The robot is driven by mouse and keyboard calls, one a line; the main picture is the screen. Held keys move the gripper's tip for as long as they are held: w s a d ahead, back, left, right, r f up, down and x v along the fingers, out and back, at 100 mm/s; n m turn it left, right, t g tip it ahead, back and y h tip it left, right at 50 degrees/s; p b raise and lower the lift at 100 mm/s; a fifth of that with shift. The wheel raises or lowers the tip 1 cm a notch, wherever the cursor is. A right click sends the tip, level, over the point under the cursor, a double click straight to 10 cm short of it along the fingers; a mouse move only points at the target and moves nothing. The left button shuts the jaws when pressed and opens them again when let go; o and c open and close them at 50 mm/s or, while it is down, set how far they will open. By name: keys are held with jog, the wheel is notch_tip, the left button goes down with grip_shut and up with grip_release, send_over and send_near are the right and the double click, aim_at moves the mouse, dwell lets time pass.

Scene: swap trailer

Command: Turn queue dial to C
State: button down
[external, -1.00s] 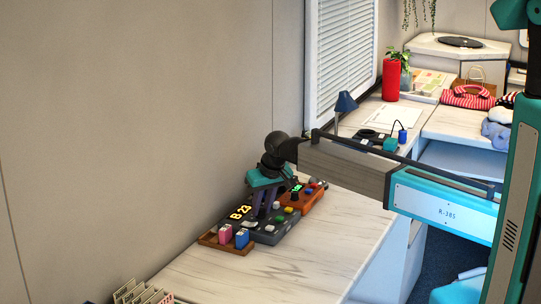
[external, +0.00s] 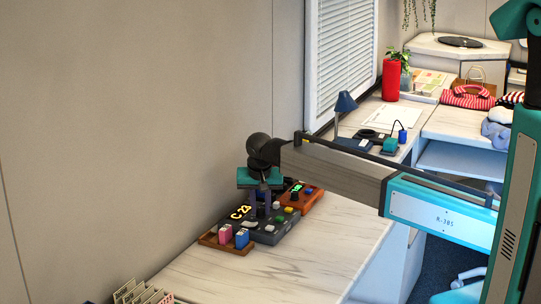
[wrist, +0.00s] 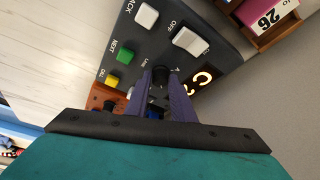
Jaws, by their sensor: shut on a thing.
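The grey queue console (external: 278,226) sits on the counter against the wall. Its lit display (external: 240,212) reads C 23, and the letter C also shows on the display in the wrist view (wrist: 204,77). My gripper (external: 260,208) points down over the console. In the wrist view my gripper (wrist: 164,85) is shut on the dark queue dial (wrist: 160,74), beside the display. The fingers hide most of the dial, so its pointer and some markings around it cannot be seen.
White and green buttons (wrist: 126,55) lie close to the fingers. The counter to the right is clear.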

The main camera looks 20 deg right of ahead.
jog(key=c, duration=1.5)
grip_release()
jog(key=shift+c, duration=0.2)
jog(key=shift+r, duration=0.15)
jog(key=b+v, duration=0.2)
jog(key=v, duration=1.1)
jog(key=shift+s+r, duration=0.2)
jog(key=shift+r, duration=0.1)
jog(key=shift+a, duration=0.15)
